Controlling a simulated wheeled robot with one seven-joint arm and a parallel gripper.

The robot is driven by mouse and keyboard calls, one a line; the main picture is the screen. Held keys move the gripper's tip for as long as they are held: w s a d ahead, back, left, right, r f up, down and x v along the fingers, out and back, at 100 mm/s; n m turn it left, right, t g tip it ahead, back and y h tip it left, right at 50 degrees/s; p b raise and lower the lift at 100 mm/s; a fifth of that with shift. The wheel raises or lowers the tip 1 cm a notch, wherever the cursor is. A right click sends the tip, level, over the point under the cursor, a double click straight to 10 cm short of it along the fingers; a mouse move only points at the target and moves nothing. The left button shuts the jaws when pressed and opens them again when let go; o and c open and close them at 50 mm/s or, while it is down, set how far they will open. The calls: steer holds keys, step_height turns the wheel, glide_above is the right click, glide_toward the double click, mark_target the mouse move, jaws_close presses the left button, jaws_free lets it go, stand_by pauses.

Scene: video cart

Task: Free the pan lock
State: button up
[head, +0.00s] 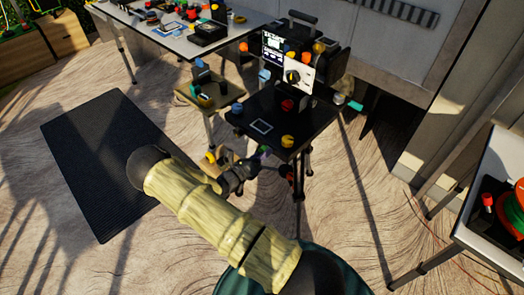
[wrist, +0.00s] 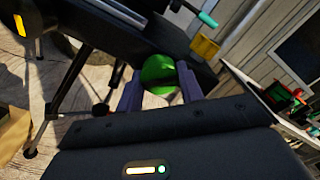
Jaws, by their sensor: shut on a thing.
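A round green knob (wrist: 158,72) sits at the dark edge of the video cart in the wrist view. My gripper (wrist: 160,88) has one finger on each side of it and is shut on it. I cannot read a label on the knob, so I cannot tell if it is the pan lock. In the head view my gripper (head: 248,170) is at the front left edge of the black cart top (head: 262,108). The green knob is not clearly visible there; my wrist and the cart edge crowd that spot.
The cart carries a yellow knob (head: 288,141), a red knob (head: 287,105) and an upright panel (head: 299,72) with a screen. A small side table (head: 190,93) stands left of it. A long table (head: 165,38) is behind. A dark mat (head: 105,160) lies on open floor at left.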

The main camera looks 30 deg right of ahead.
steer(key=n+p, duration=0.2)
steer(key=n, duration=0.7)
steer(key=shift+r+p, duration=0.1)
steer(key=shift+p, duration=0.25)
steer(key=o, duration=1)
steer(key=b+v, duration=0.2)
steer(key=v, duration=1.5)
steer(key=shift+a+b, duration=0.25)
steer(key=shift+b, duration=0.05)
steer(key=shift+s+d+r, duration=0.1)
